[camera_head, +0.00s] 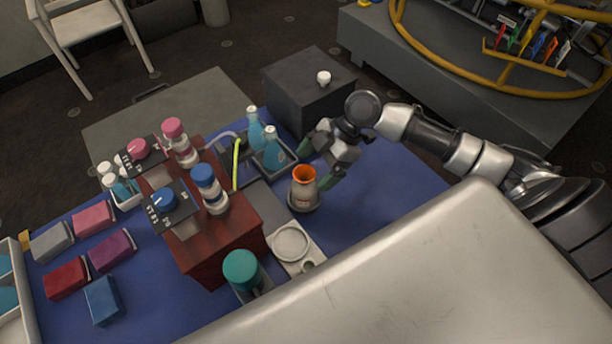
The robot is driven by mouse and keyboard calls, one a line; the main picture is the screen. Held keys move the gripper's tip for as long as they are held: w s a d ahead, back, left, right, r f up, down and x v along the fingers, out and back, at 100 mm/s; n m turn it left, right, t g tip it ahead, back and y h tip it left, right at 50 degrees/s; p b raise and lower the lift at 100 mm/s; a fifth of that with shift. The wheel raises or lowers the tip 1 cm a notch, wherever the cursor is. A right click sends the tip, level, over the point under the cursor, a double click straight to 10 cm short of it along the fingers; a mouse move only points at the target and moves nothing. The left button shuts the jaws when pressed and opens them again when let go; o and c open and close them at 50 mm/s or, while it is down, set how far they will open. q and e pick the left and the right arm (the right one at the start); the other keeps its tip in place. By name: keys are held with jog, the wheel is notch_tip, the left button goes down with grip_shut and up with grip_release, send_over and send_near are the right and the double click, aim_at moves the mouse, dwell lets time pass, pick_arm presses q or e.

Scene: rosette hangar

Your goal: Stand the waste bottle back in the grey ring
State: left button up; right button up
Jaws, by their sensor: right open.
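The waste bottle (302,191), pale grey with an orange mouth, stands upright or nearly so near the middle of the blue table. A grey ring (304,209) shows around its foot, and the bottle looks seated inside it; its exact base is hidden. My right gripper (317,166) reaches in from the right, just behind and beside the bottle's orange mouth. Its greenish fingers are open, one at the far side and one at the bottle's right. I cannot tell whether a finger touches the bottle. My left gripper is not in view.
A white balance-like device (290,243) and a teal-capped container (241,268) stand in front. A red wooden stand (222,247) with bottles and dials is left. Blue flasks (272,157) stand behind, near a dark box (305,93). The blue table (395,190) is clear to the right.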

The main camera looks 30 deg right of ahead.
jog(key=v, duration=0.7)
jog(key=shift+d+r, duration=0.1)
